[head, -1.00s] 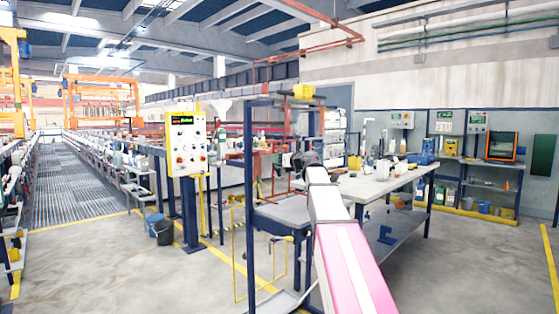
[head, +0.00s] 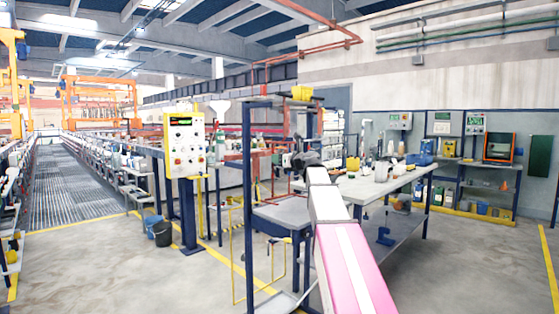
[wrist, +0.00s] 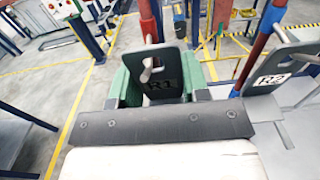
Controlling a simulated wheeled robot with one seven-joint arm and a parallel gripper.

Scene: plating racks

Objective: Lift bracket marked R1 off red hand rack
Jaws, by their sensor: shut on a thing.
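The bracket marked R1 (wrist: 172,62) is a dark grey plate with a slot near its top, seen in the wrist view. My gripper (wrist: 157,88) has its green fingers on either side of this plate and is shut on it. A pale hook end shows at the slot; I cannot tell whether it bears the bracket. The red hand rack (wrist: 149,22) has a red bar just behind the bracket. In the head view the red rack (head: 263,166) stands beyond my arm's end, where the bracket is too small to make out.
A second bracket marked R2 (wrist: 290,62) hangs close on the right, near another red bar (wrist: 262,38). A blue-framed stand (head: 247,190) surrounds the rack area. A workbench (head: 365,188) with containers is to the right. Open floor (head: 120,265) lies to the left.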

